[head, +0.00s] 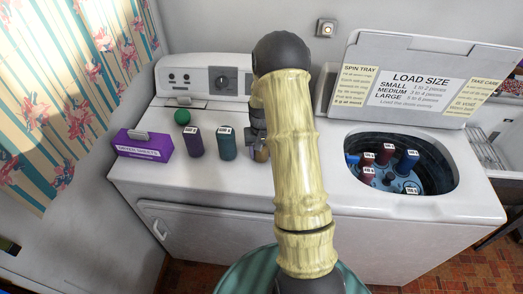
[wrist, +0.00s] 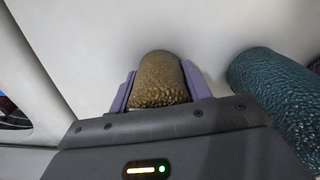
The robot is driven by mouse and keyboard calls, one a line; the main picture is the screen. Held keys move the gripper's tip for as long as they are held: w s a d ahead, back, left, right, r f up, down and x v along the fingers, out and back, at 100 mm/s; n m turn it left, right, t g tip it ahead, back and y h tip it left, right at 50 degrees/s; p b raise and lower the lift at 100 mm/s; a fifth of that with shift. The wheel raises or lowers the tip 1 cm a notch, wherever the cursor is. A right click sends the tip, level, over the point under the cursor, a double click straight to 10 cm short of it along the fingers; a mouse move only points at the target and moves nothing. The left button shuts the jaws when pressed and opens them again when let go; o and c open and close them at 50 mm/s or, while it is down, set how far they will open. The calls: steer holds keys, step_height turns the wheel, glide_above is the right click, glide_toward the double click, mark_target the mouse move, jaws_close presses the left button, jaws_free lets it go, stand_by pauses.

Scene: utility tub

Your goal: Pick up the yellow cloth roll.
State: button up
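The yellow cloth roll (wrist: 162,80) looks brownish-gold and speckled in the wrist view. It lies between the two purple fingers of my gripper (wrist: 160,90), with no clear gap on either side, so my gripper appears shut on it. In the head view only a small part of the roll (head: 261,154) shows, on or just above the white washer top. My arm hides the rest of it and most of my gripper (head: 258,137). I cannot tell whether the roll still touches the surface.
A teal roll (head: 227,143) stands close to my gripper, and a purple roll (head: 195,142) stands farther left. A purple box (head: 143,145) and a green ball (head: 182,117) are at the left. The open tub (head: 447,170) at the right holds several red and blue rolls.

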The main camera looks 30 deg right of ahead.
steer(key=c, duration=0.4)
steer(key=shift+o, duration=0.2)
step_height(320, 180, up, 10)
steer(key=shift+b, duration=1)
steer(key=shift+w, duration=0.1)
